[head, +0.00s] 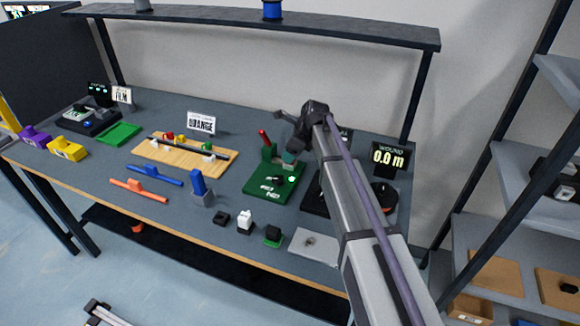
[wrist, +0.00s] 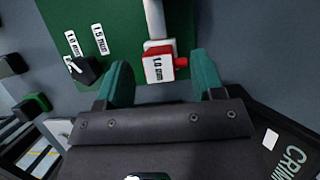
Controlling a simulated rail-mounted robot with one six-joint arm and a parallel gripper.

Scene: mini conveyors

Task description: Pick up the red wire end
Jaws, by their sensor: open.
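I cannot tell for sure which part is the red wire end. My gripper (wrist: 164,78) is open, its two teal fingers on either side of the red piece, with gaps visible to both. In the head view my gripper (head: 289,157) is over the green board (head: 262,190). My arm and gripper hide part of that board, and the red piece cannot be made out there.
A red handle (head: 264,137) stands up from the green board. A shelf (head: 330,27) overhangs the back.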

